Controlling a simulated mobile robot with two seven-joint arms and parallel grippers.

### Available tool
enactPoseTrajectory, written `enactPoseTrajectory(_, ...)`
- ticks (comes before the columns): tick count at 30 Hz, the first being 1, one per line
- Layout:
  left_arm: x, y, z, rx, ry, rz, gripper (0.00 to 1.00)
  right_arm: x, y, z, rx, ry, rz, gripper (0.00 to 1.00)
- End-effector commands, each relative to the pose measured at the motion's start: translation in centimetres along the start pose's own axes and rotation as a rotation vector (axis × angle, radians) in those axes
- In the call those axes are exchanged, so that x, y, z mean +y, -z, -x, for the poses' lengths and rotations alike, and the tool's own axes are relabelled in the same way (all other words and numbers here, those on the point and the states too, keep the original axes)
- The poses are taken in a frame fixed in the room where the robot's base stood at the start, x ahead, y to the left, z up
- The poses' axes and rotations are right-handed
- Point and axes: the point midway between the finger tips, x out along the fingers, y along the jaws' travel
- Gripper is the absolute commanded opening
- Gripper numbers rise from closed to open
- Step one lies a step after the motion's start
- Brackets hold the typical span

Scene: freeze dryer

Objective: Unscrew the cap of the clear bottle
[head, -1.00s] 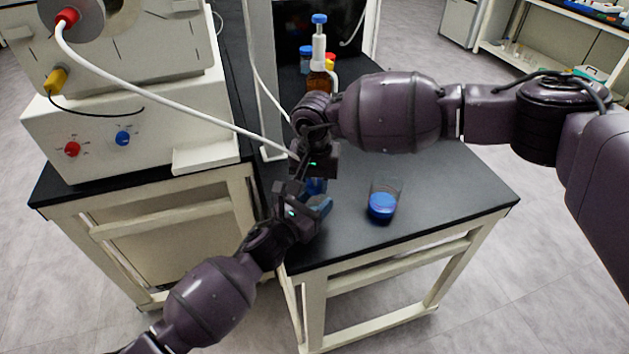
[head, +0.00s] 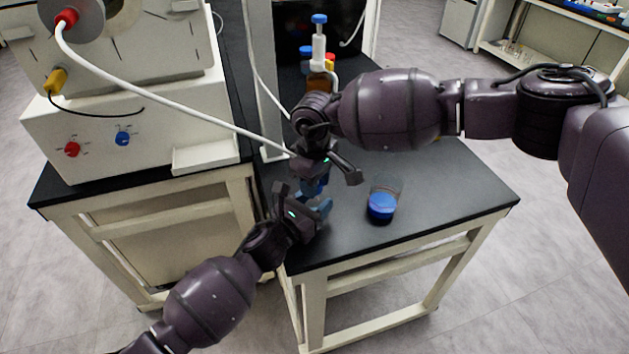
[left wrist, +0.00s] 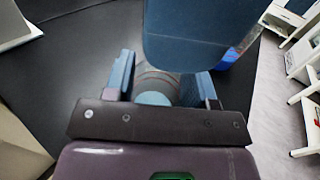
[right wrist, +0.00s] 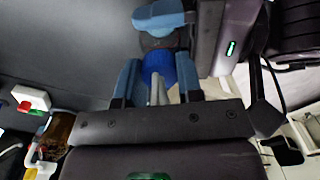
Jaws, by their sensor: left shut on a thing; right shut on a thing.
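The clear bottle stands upright between my two grippers and is mostly hidden by them in the head view. My left gripper (head: 306,212) is shut on its body from the near side; the clear bottle (left wrist: 155,84) shows between the fingers in the left wrist view. My right gripper (head: 321,178) is above the left one and shut on the blue cap. The blue cap (right wrist: 158,64) shows between the fingers in the right wrist view. A finger of the right gripper covers part of the left wrist view. I cannot tell how loose the cap is.
A glass beaker with blue liquid (head: 382,204) stands to the right on the black bench (head: 440,200). An amber bottle with a dispenser top (head: 318,55) stands at the back. A white hose (head: 170,108) runs from the machine towards my right gripper. The bench's right side is clear.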

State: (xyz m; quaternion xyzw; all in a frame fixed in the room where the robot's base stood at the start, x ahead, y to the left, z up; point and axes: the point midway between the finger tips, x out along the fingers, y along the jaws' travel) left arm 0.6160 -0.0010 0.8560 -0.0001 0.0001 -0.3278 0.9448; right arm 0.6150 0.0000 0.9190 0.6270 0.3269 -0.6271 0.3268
Motion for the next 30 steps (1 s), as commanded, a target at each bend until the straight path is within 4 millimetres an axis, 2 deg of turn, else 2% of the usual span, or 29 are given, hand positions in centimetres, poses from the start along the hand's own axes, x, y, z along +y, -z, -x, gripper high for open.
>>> enactPoseTrajectory(5,0.0,0.1,0.0,0.003,-0.001,0.0,0.0,0.0,0.1,0.1,0.001,0.0,-0.001,0.05)
enactPoseTrajectory(6,0.0,0.1,0.0,0.003,-0.001,0.0,0.0,0.0,0.1,0.1,0.001,0.0,-0.002,0.35)
enactPoseTrajectory(11,0.0,0.1,0.0,0.003,-0.001,0.0,0.0,0.0,0.0,0.1,0.001,0.0,-0.003,0.59)
enactPoseTrajectory(22,0.0,0.1,0.0,0.002,-0.001,0.0,0.0,0.0,0.0,0.5,0.001,-0.001,-0.004,0.59)
enactPoseTrajectory(30,0.0,0.1,0.0,0.002,0.0,0.0,0.0,0.1,0.0,3.4,0.002,-0.001,-0.005,0.59)
